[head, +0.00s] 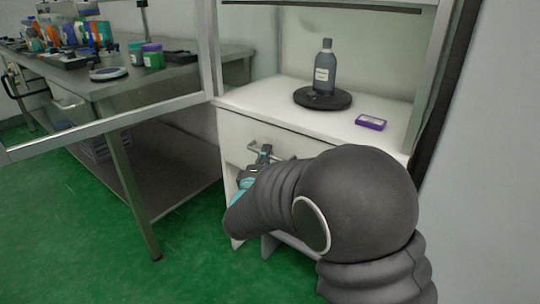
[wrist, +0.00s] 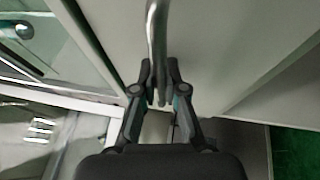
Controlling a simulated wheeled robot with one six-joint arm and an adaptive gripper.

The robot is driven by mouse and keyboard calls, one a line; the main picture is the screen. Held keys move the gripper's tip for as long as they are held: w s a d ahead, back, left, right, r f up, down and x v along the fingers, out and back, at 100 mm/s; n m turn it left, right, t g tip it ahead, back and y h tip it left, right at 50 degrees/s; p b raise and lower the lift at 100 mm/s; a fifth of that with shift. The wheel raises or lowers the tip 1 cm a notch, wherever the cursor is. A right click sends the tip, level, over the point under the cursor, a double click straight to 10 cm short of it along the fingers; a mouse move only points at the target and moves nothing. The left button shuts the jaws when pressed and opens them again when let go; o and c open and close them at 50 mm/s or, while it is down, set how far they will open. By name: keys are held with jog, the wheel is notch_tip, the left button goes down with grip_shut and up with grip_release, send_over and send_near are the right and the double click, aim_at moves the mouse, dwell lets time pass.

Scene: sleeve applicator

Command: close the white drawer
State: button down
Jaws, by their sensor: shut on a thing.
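The white drawer (head: 235,132) is in the front of a white cabinet, under its worktop, in the head view. Its metal handle (head: 252,146) also shows as a curved grey bar in the wrist view (wrist: 155,40). My gripper (head: 262,157) is at the drawer front, and its fingers are shut on the handle in the wrist view (wrist: 160,88). My arm hides the right part of the drawer, so I cannot tell how far it stands out from the cabinet.
On the cabinet's worktop (head: 270,95) a grey bottle (head: 325,70) stands on a round black base (head: 322,99), beside a small purple box (head: 370,122). A framed glass panel (head: 110,115) extends left. Behind it is a cluttered bench (head: 125,85). Green floor (head: 60,220) is clear at the front left.

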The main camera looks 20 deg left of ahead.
jog(key=shift+w, duration=0.1)
jog(key=c, duration=1.2)
grip_release()
jog(key=shift+w+d, duration=0.1)
jog(key=shift+w, duration=0.05)
jog(key=shift+s+f, duration=0.1)
jog(key=shift+s, duration=0.45)
jog(key=a+v, duration=0.1)
jog(key=v, duration=1)
jog(key=shift+d, duration=0.45)
